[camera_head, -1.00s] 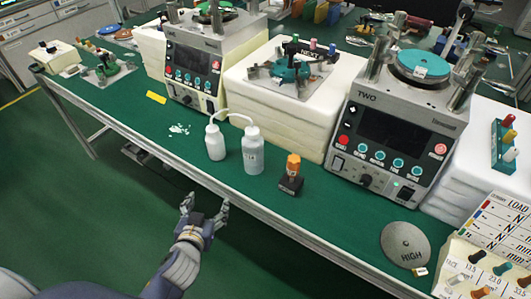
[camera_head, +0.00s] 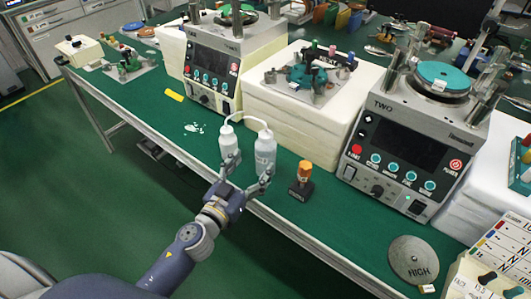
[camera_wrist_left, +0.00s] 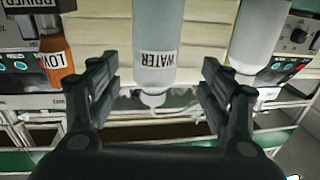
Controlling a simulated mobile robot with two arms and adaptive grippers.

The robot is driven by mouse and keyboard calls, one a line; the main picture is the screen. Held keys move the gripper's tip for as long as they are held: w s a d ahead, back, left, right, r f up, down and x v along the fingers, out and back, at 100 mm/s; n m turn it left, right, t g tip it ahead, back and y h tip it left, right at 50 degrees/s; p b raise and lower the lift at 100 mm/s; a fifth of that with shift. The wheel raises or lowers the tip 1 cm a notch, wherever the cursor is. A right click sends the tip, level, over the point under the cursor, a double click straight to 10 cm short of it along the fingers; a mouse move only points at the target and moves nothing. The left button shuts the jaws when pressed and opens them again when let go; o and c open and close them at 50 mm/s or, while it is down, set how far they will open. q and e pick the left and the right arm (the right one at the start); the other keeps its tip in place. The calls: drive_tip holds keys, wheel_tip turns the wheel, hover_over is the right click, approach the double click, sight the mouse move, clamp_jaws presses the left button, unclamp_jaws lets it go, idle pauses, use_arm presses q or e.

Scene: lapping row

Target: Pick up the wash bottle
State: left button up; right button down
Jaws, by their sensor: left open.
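Two white wash bottles with bent spouts stand upright side by side near the front edge of the green bench. The right one (camera_head: 265,155) shows upside down in the left wrist view (camera_wrist_left: 158,25), labelled WATER, and lies centred between my fingers. The left bottle (camera_head: 229,148) shows to the right of the fingers in the left wrist view (camera_wrist_left: 247,40). My left gripper (camera_head: 244,180) is open at the bench edge, just in front of the bottles. Its two fingers (camera_wrist_left: 160,85) are spread with a gap on each side of the WATER bottle. My right gripper is not in view.
A small dark block with an orange top (camera_head: 304,172) stands right of the bottles. Behind are a white stack (camera_head: 290,113) and machines marked TWO (camera_head: 395,150) and another (camera_head: 210,65). A round HIGH disc (camera_head: 413,258) lies right. White bits (camera_head: 194,128) lie left.

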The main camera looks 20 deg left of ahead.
sight(260, 158)
use_arm(q)
drive_tip(key=shift+w+d+f+p, duration=0.1)
drive_tip(key=shift+w+d+p, duration=0.2)
drive_tip(key=shift+w, duration=0.8)
drive_tip(key=shift+w+d+r+p, duration=0.15)
drive_tip(key=shift+w+d, duration=0.2)
drive_tip(key=shift+w, duration=0.75)
drive_tip(key=shift+w+d+f+p, duration=0.2)
drive_tip(key=shift+w+d, duration=0.15)
drive_tip(key=shift+w, duration=0.75)
drive_tip(key=c, duration=1.4)
